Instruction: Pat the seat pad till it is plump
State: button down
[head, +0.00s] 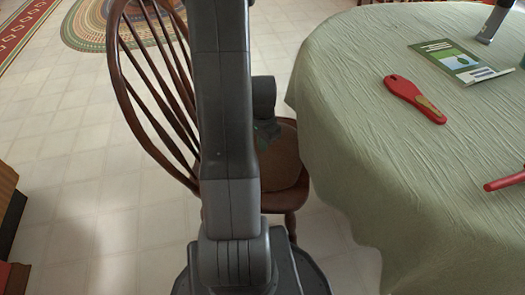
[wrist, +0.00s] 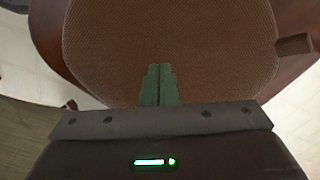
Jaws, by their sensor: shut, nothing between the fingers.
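The seat pad (wrist: 170,35) is a round brown woven cushion on the wooden chair's seat. It fills most of the wrist view, and part of it shows in the head view (head: 278,165) beside my arm. The dark wooden chair (head: 133,75) has a spindle back and stands left of the table. My gripper (wrist: 158,70) is shut and empty, with its green fingertips over the near part of the pad. I cannot tell whether the fingertips touch the pad. In the head view my arm hides much of the chair and seat.
A table with a pale green cloth (head: 350,110) stands close on the right, its cloth hanging beside the seat. On it lie a red-handled tool (head: 413,98), a green booklet (head: 455,60) and another red item (head: 505,182).

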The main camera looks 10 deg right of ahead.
aim_at(263, 156)
jog(key=shift+f, duration=0.1)
jog(key=shift+f+b, duration=1.4)
jog(key=shift+f, duration=0.25)
jog(key=shift+r, duration=0.1)
jog(key=shift+r+p, duration=1.5)
jog(key=shift+r, duration=0.2)
jog(key=shift+f, duration=0.15)
jog(key=shift+f+b, duration=1.35)
jog(key=shift+f, duration=0.25)
jog(key=shift+r+p, duration=1.45)
jog(key=shift+r, duration=0.3)
